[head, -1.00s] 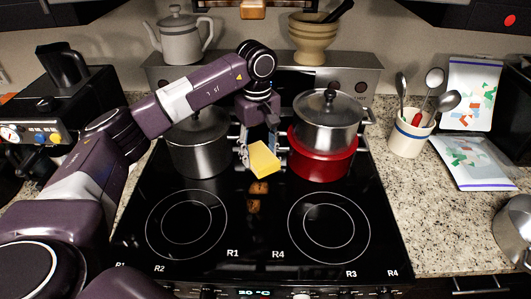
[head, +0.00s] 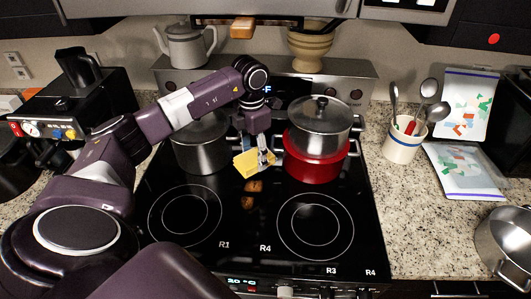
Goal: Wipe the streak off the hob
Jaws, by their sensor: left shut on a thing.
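The black glass hob (head: 265,215) fills the middle of the head view. A brown streak, seen as two patches (head: 254,187), lies on it between the front rings. My left gripper (head: 262,158) is shut on a yellow sponge (head: 245,163) just behind the streak, between the two rear pots. The sponge is at or close to the glass; I cannot tell whether it touches. The sponge does not cover the visible patches; any streak beneath it is hidden. My right gripper is not in view.
A grey pot (head: 201,150) stands left of the sponge. A red pot (head: 315,165) with a steel lidded pot (head: 319,120) on top stands close on the right. A utensil crock (head: 403,140) is on the right counter. The front of the hob is clear.

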